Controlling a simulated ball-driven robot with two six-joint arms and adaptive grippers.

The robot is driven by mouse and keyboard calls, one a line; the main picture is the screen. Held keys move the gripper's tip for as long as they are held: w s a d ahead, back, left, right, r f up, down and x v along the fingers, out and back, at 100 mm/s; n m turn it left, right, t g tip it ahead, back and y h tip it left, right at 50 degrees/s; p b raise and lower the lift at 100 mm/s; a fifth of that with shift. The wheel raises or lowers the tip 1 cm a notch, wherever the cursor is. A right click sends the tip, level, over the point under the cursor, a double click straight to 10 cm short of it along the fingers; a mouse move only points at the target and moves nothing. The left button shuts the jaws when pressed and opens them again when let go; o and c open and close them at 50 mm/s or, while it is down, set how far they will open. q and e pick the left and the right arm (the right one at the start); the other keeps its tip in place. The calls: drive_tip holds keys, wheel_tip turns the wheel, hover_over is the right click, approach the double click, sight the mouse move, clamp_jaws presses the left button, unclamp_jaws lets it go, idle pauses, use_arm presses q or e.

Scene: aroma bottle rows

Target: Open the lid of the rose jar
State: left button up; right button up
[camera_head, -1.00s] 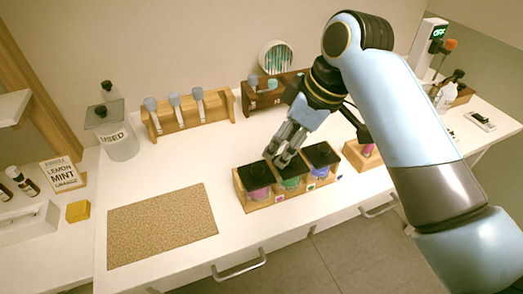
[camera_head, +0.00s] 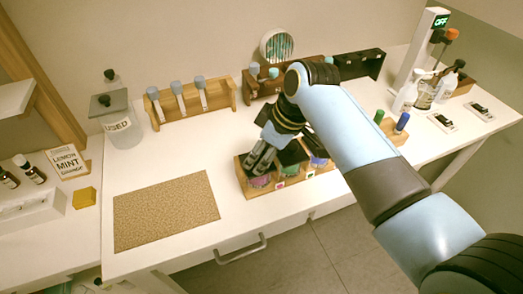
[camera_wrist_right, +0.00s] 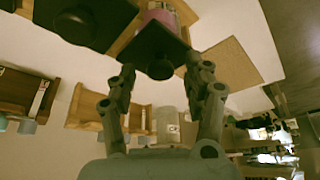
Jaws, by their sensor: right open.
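A jar with pink contents (camera_head: 260,182), which I take to be the rose jar, stands at the left end of a wooden rack (camera_head: 242,181). In the right wrist view its pink body (camera_wrist_right: 166,14) shows behind a dark square lid (camera_wrist_right: 150,42) with a round knob. The lid appears to sit on the jar. My right gripper (camera_head: 257,160) is over this jar, and its fingers hide much of the lid in the head view. In the wrist view the open fingers (camera_wrist_right: 160,68) stand on either side of the knob. My left gripper is not in view.
A green jar (camera_head: 292,172) and a blue-purple jar (camera_head: 318,162) stand close beside in the same rack. A cork-like mat (camera_head: 165,212) lies to the left. A wooden holder with droppers (camera_head: 181,104) and a USED jar (camera_head: 122,128) stand behind. The white table between is clear.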

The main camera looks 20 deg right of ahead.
clamp_jaws()
drive_tip(key=shift+w, duration=0.1)
idle(0.4)
